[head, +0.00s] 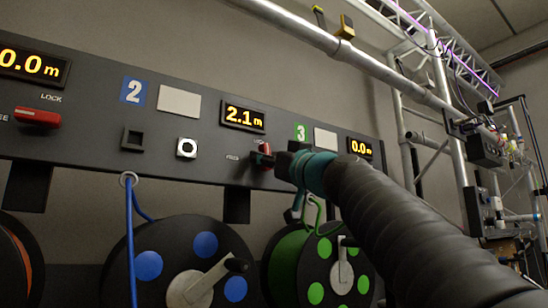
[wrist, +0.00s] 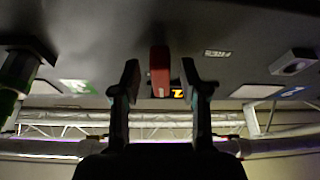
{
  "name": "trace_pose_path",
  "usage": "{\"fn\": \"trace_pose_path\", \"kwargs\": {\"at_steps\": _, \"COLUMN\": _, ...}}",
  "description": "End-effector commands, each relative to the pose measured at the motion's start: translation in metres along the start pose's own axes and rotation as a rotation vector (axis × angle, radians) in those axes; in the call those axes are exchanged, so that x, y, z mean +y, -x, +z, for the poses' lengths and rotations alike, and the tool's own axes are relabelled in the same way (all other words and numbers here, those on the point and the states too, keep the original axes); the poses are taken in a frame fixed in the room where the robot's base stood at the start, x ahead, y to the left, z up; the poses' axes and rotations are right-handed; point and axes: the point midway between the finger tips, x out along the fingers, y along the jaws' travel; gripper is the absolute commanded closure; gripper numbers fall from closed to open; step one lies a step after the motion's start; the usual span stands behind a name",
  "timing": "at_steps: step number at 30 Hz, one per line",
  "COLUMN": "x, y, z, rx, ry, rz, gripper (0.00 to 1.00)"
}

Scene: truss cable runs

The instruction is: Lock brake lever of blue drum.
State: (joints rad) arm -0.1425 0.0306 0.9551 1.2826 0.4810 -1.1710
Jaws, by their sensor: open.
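The blue drum (head: 206,245), black with blue discs and a crank, hangs below panel section 2 in the head view. Its red brake lever (head: 265,149) is on the panel under the 2.1 m display (head: 244,116), partly hidden by my gripper (head: 277,160). In the wrist view the red lever (wrist: 160,72) stands between the two open fingers of my gripper (wrist: 160,78), with a visible gap on each side. A FREE label (wrist: 216,53) shows to the right of the lever. The LOCK label for this lever is not visible.
The green drum (head: 318,265) hangs behind my arm. Another red lever (head: 38,117) is at the far left of the panel. A truss (head: 440,90) stands at the right.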

Motion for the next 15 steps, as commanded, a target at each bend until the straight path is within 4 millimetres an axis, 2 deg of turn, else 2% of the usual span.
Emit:
{"fn": "trace_pose_path", "kwargs": {"at_steps": 1, "x": 0.0001, "y": 0.0002, "z": 0.0000, "rx": 0.000, "ry": 0.000, "rz": 0.000, "gripper": 0.61}}
{"fn": "trace_pose_path", "kwargs": {"at_steps": 6, "x": 0.0002, "y": 0.0003, "z": -0.0001, "rx": 0.000, "ry": 0.000, "rz": 0.001, "gripper": 1.00}}
{"fn": "trace_pose_path", "kwargs": {"at_steps": 15, "x": 0.0004, "y": 0.0005, "z": -0.0004, "rx": -0.001, "ry": -0.049, "rz": 0.023, "gripper": 1.00}}
